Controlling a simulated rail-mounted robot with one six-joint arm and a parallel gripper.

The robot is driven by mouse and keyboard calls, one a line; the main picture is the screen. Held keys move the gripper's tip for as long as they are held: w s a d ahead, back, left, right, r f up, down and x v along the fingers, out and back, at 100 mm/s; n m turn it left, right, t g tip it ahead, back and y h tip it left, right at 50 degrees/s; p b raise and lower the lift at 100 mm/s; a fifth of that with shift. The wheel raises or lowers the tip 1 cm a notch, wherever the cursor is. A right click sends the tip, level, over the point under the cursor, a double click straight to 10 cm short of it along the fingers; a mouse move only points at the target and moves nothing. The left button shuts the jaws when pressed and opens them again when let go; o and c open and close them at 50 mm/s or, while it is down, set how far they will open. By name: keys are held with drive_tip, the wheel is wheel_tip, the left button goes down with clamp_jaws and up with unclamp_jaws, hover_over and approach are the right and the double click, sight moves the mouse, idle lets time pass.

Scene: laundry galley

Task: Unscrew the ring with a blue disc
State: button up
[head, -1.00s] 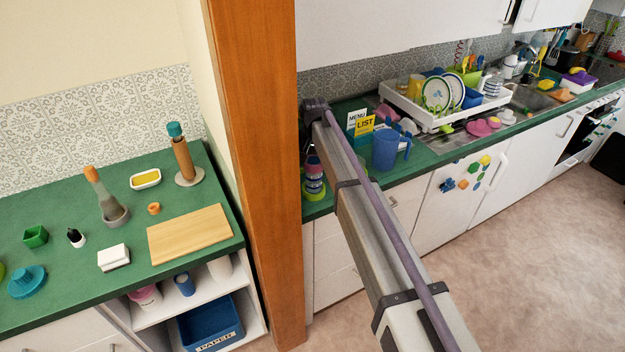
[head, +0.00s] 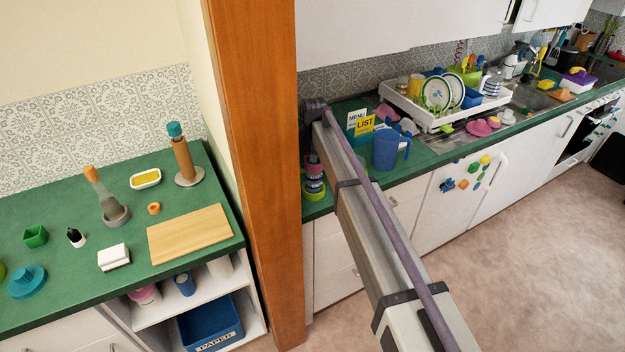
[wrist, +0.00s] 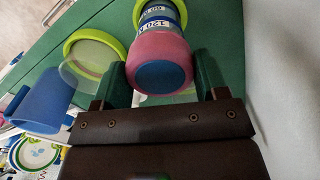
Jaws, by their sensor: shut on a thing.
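In the wrist view a pink ring (wrist: 182,47) with a blue disc (wrist: 160,77) in its middle faces the camera. It sits at the near end of a jar (wrist: 160,18) with a printed label band and a lime ring at its far end. My gripper (wrist: 163,82) has its two dark green fingers on either side of the pink ring, shut on it. In the head view the jar (head: 314,187) stands on the green counter close to the wooden post.
A blue pitcher (head: 385,152) stands right of the jar, with menu cards (head: 362,124) behind. A clear lime-rimmed container (wrist: 92,60) is close to my left finger in the wrist view. A wall (wrist: 285,80) runs along the right. The wooden post (head: 256,170) stands close by.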

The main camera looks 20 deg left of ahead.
drive_tip(key=shift+n, duration=0.8)
drive_tip(key=shift+r, duration=0.15)
drive_tip(key=shift+r+p, duration=0.8)
drive_tip(key=shift+p, duration=0.1)
wheel_tip(320, 180, up, 4)
drive_tip(key=p, duration=0.4)
drive_tip(key=shift+r, duration=0.2)
drive_tip(key=shift+f, duration=0.1)
